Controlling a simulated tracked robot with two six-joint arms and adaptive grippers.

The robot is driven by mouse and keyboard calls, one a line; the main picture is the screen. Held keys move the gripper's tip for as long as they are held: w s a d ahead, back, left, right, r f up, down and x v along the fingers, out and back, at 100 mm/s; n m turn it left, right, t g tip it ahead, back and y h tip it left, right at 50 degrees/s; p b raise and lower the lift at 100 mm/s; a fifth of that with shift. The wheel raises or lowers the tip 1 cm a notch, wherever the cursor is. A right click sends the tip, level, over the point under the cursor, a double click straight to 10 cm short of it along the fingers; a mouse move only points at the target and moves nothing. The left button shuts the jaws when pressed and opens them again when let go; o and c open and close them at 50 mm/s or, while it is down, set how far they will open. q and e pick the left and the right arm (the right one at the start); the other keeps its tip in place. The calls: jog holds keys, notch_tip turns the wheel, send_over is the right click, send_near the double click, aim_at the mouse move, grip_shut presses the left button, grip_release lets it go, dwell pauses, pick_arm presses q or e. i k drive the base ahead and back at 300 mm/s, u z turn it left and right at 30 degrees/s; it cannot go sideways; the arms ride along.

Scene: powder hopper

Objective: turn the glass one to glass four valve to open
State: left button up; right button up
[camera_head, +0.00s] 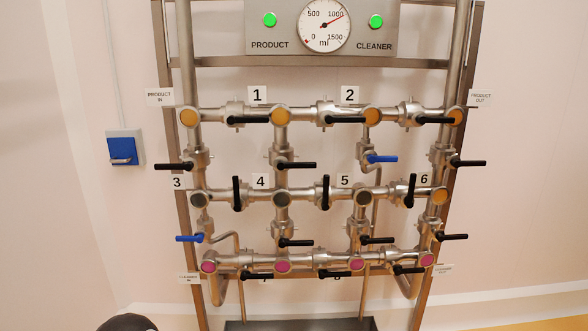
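Glass one (281,116), beside label 1, is an orange round sight glass in the top pipe row. Glass four (281,199), beside label 4, is dark and sits straight below it in the middle row. A vertical pipe (281,138) joins them. The valve between them has a black lever (299,165), which points right, horizontal and across the pipe. Nothing covers this lever. Neither of my grippers shows in the head view.
Other black levers surround it: a horizontal one (249,120) above, upright ones (237,193) and (326,191) in the middle row. A blue lever (382,159) is to the right. A blue wall box (123,148) is at left.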

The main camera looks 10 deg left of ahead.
aim_at(281, 164)
jog(key=z, duration=0.1)
jog(key=i, duration=0.95)
jog(key=u, duration=0.05)
